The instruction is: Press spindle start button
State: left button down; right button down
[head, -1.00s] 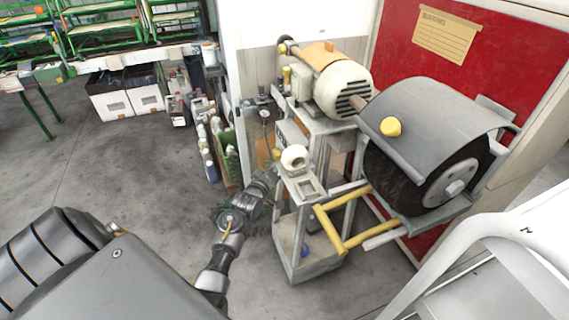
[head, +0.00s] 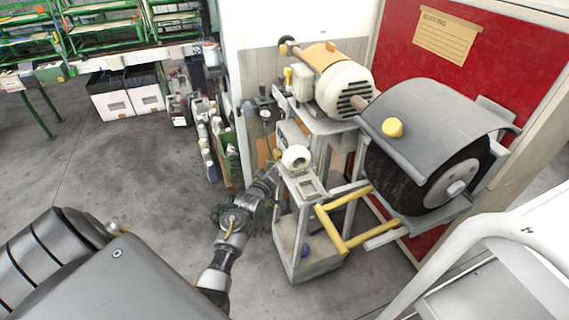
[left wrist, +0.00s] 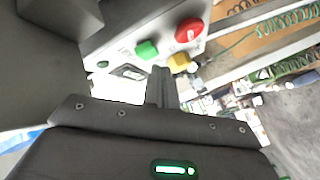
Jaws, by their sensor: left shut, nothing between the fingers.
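In the left wrist view a pale grey control box carries a green button (left wrist: 147,50), a larger red button (left wrist: 189,31) and a yellow button (left wrist: 179,62). My left gripper (left wrist: 161,72) is shut and empty. Its fingertips show just below the green button and left of the yellow one; whether they touch the box I cannot tell. In the head view my left gripper (head: 273,173) is at the left side of the machine stand, by the control box (head: 291,134). The button faces are hidden there. My right gripper is not in view.
The buffing machine has a cream motor (head: 343,88), a grey hood (head: 437,112) over a dark brush wheel (head: 405,185), and a yellow bar frame (head: 343,222) jutting forward. Bottles and a green crate (head: 229,158) stand behind my arm. The floor (head: 120,190) at left is clear.

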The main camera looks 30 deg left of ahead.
pick_arm(q)
jog(key=shift+w+d+r, duration=0.5)
jog(key=shift+d, duration=0.15)
dwell(1.2)
jog(key=shift+p, duration=0.3)
jog(key=shift+s+a, duration=0.15)
dwell(0.4)
jog(key=s+a+p, duration=0.2)
jog(key=s, duration=0.1)
jog(key=shift+s+a+f, duration=0.25)
jog(key=shift+a+f, duration=0.1)
dwell(0.4)
